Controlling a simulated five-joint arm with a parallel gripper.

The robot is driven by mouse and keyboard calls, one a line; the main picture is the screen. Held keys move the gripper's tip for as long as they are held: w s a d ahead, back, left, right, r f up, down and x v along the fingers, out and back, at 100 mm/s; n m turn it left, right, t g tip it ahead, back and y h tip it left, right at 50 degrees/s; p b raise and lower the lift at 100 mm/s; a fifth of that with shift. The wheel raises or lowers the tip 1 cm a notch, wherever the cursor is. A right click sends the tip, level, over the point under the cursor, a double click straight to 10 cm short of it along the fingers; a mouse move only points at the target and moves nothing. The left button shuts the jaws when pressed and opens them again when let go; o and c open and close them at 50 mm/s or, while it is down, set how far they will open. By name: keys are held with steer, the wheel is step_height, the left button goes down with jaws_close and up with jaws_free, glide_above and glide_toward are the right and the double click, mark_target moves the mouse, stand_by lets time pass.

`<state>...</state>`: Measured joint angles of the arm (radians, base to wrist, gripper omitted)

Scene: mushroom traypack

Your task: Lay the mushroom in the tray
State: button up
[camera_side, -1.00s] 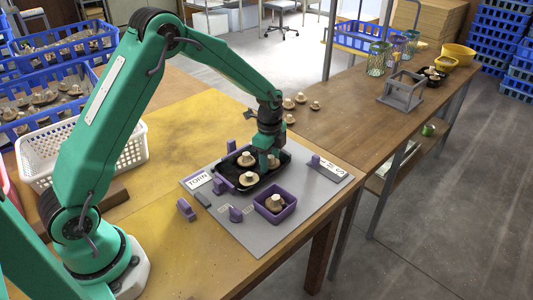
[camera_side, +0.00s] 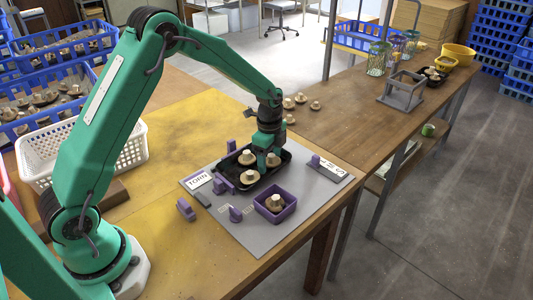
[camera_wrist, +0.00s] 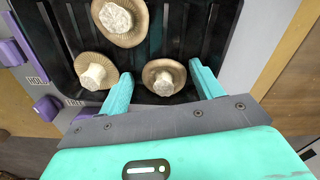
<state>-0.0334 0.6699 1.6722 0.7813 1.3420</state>
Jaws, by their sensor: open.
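The black tray (camera_side: 240,187) lies on the grey board and holds three brown-capped mushrooms with pale stems pointing up. One mushroom (camera_wrist: 163,78) lies between the spread fingers of my gripper (camera_wrist: 161,73), with a gap to each finger. In the side view my gripper (camera_side: 267,160) is low over the tray's far right part, and this mushroom (camera_side: 273,160) shows partly behind a finger. The second mushroom (camera_side: 246,157) and third mushroom (camera_side: 250,177) lie to its left and front. They also show in the wrist view, at the top (camera_wrist: 120,20) and left (camera_wrist: 96,70).
A purple box (camera_side: 267,215) with another mushroom (camera_side: 276,203) stands in front of the tray. Purple blocks (camera_side: 186,209) stand around the board (camera_side: 240,232). Loose mushrooms (camera_side: 301,98) lie on the table behind. A white basket (camera_side: 130,150) stands left.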

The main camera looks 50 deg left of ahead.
mark_target(271, 156)
step_height(271, 156, up, 12)
steer(key=shift+d+f, duration=0.2)
steer(key=shift+d, duration=0.1)
steer(key=shift+s, duration=0.15)
stand_by(0.6)
steer(key=s+r+n+t, duration=0.3)
steer(key=s+r+n, duration=0.4)
steer(key=s+r, duration=0.45)
steer(key=s+d+n+t, duration=0.1)
steer(key=s+n, duration=0.7)
steer(key=s, duration=0.8)
steer(key=shift+f+t, duration=0.15)
steer(key=shift+t, duration=0.55)
